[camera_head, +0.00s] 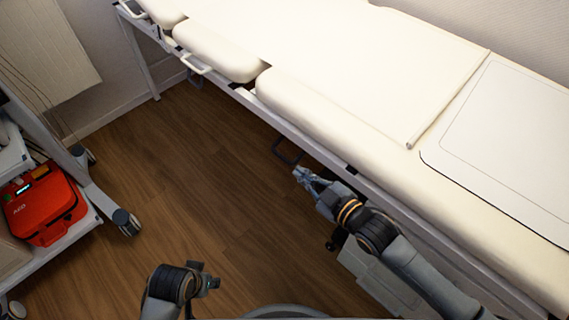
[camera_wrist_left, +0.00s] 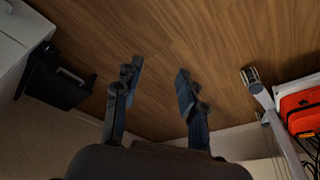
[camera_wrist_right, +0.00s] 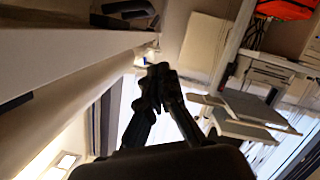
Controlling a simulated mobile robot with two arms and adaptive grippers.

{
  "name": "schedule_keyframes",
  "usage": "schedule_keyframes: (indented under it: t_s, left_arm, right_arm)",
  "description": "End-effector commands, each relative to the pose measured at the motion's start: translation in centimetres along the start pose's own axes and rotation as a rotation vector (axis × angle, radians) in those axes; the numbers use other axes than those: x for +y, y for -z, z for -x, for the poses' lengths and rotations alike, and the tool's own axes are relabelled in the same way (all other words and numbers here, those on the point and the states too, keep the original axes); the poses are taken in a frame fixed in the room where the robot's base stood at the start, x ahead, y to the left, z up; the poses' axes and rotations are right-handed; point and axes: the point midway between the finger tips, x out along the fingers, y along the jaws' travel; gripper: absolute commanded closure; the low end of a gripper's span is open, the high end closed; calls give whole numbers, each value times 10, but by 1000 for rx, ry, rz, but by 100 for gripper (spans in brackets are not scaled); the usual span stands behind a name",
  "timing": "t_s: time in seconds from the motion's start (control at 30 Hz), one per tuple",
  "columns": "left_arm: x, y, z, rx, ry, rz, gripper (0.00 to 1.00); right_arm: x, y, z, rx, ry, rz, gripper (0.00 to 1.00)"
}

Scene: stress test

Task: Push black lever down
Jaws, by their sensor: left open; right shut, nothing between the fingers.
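The black lever (camera_head: 287,152) is a dark loop-shaped handle sticking out below the frame of the cream treatment table (camera_head: 330,108). My right gripper (camera_head: 302,174) is shut and empty. In the head view its fingertips are just below and right of the lever, with a small gap in the picture; the depth between them is hard to judge. In the right wrist view the closed fingers (camera_wrist_right: 160,74) point up the picture, and a dark part (camera_wrist_right: 128,9) at the top may be the lever. My left gripper (camera_wrist_left: 158,74) is open and empty above the wooden floor.
A second dark loop (camera_head: 194,79) hangs under the table farther left. A wheeled cart (camera_head: 75,232) with a red AED case (camera_head: 44,208) stands at the left. Pale boxes (camera_head: 372,275) stand beneath the table. The wooden floor (camera_head: 190,165) between cart and table is clear.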

Motion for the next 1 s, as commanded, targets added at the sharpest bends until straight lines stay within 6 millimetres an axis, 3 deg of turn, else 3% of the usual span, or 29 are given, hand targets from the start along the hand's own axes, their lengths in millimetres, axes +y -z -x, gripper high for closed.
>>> schedule_keyframes:
  t_s: [0.27, 0.47, 0.83, 1.0]
  left_arm:
    - [0, 0, 1, 0, 0, 0, 59]
    - [-1, 4, 13, 11, 2, 1, 59]
    - [-3, 11, 76, 45, 7, 5, 59]
    - [-4, 8, 97, 55, 9, 6, 59]
  right_arm:
    - [0, 0, -1, -1, 0, -1, 100]
    - [0, -1, -20, 0, -2, -1, 100]
    - [0, -1, -98, 0, -2, -3, 100]
    - [-1, -26, -106, -5, 0, 0, 100]
